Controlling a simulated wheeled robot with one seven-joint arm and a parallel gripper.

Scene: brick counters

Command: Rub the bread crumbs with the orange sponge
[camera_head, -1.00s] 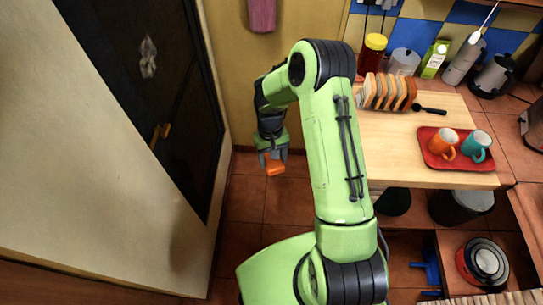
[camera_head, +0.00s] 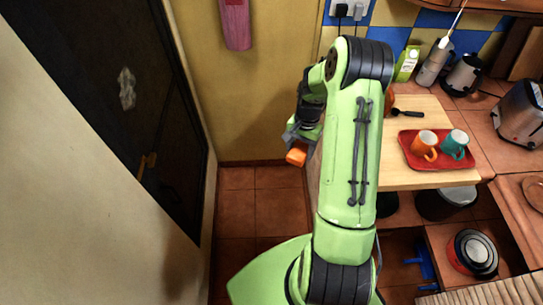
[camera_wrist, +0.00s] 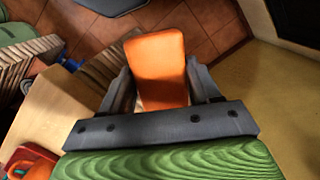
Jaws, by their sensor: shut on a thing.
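My gripper (camera_head: 299,147) is shut on the orange sponge (camera_head: 296,157). It holds the sponge in the air above the floor, left of the wooden counter top (camera_head: 402,179). In the wrist view the sponge (camera_wrist: 157,62) sits between the two dark fingers of my gripper (camera_wrist: 160,88). No bread crumbs can be made out in any view. My arm hides the left part of the counter top in the head view.
A red tray (camera_head: 412,158) with an orange mug (camera_head: 424,144) and a teal mug (camera_head: 455,143) stands on the counter. A dark spoon-like utensil (camera_head: 407,113) lies behind it. A toaster (camera_head: 519,113) stands at the right. Open floor (camera_head: 262,210) lies left of my arm.

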